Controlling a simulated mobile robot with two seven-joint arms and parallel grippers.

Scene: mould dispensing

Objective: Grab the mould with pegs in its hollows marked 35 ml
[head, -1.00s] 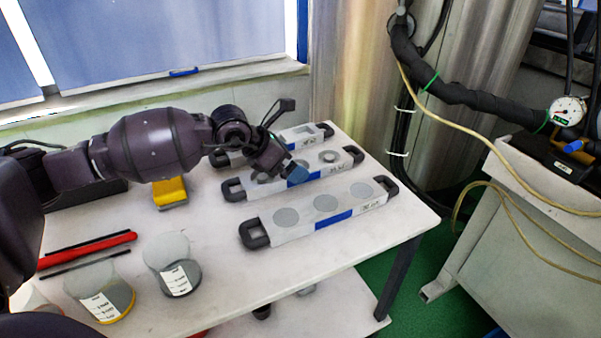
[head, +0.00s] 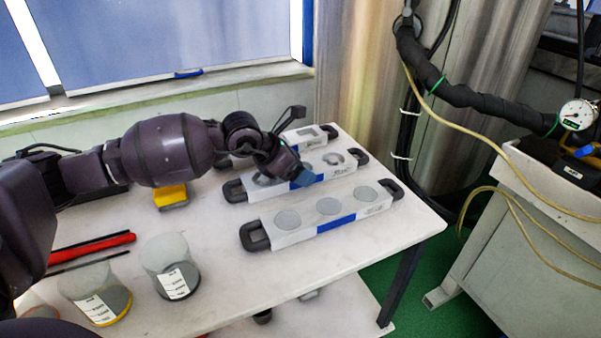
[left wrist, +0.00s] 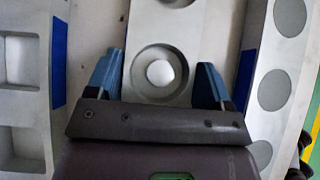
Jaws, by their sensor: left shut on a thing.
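The middle mould (head: 344,169) is a pale bar with round hollows and black end handles, lying on the white table. In the left wrist view it runs between my blue fingertips, and a hollow there holds a rounded white peg (left wrist: 160,73). My left gripper (head: 303,178) is shut across the middle mould, one finger on each long side, also in the left wrist view (left wrist: 160,85). My arm hides part of the mould. Its volume marking is too small to read. My right gripper is not in view.
The front mould (head: 358,218) has flat round discs; the back mould (head: 309,136) has squarish hollows. Both lie close beside the middle one. Two beakers (head: 165,252) (head: 78,292), a red tool (head: 100,247) and a yellow block (head: 172,195) are at left. The table's right edge is clear.

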